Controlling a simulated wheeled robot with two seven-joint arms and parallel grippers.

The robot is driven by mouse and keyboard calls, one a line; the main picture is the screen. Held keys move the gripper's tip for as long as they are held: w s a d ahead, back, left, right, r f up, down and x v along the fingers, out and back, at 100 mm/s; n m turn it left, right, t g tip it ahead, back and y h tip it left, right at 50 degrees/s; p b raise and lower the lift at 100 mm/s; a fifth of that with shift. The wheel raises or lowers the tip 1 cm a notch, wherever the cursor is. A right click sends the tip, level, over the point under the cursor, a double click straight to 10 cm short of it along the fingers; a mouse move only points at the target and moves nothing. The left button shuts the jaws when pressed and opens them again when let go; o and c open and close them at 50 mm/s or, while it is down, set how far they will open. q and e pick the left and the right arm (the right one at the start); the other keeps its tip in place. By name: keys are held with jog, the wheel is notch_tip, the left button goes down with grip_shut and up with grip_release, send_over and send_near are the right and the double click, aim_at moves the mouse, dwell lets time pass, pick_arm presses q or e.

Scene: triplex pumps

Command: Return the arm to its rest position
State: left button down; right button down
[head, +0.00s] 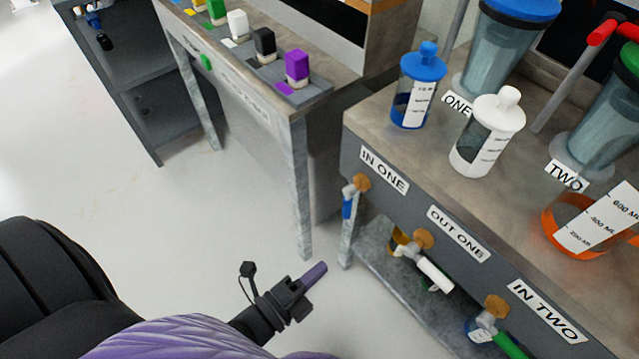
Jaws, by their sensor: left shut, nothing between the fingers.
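My left gripper (308,283) shows at the lower middle, at the end of my arm. Its fingers are shut with nothing between them. It hangs over the white floor, apart from the table legs and from the pump bench (385,150) to its right. My right gripper is not in view.
The bench holds a blue-capped bottle (417,85), a white bottle (487,132) and an orange-based container (590,225). Valves, including a white-handled one (434,274), stick out from its front. A table (250,85) with coloured blocks stands behind. Floor (200,220) is clear to the left.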

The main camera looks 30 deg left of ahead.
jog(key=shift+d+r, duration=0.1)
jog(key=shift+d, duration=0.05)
